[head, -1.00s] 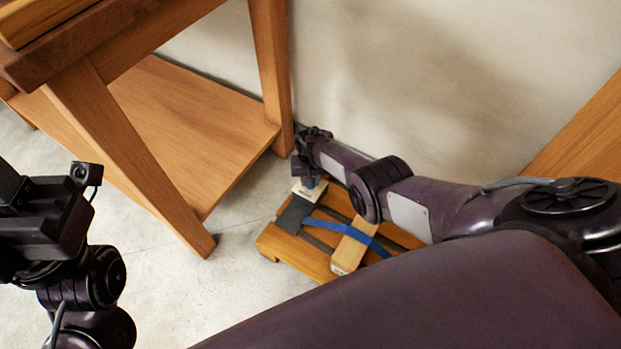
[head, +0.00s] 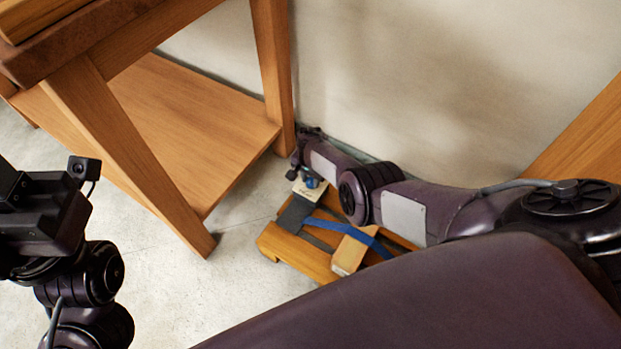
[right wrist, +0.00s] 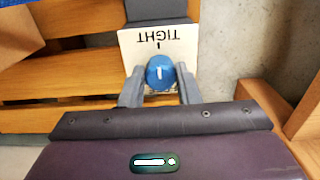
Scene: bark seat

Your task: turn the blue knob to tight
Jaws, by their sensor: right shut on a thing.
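The blue knob (right wrist: 160,72) sits on a pale plate (right wrist: 135,48) marked TIGHT, which reads upside down in the right wrist view. A short white line on the knob's top lies roughly in line with the black tick beside the word. My right gripper (right wrist: 160,80) is shut on the knob, one grey finger on each side. In the head view the knob (head: 310,182) is partly hidden by my right gripper (head: 306,172). My left gripper (head: 35,215) is at the left edge, far from the knob; its fingers cannot be made out.
The plate is at the end of a slatted wooden platform (head: 290,250) with a blue strap (head: 335,228) and a wooden block (head: 352,252). A wooden table's leg (head: 268,75) and shelf (head: 170,120) stand left of it. The wall is close behind.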

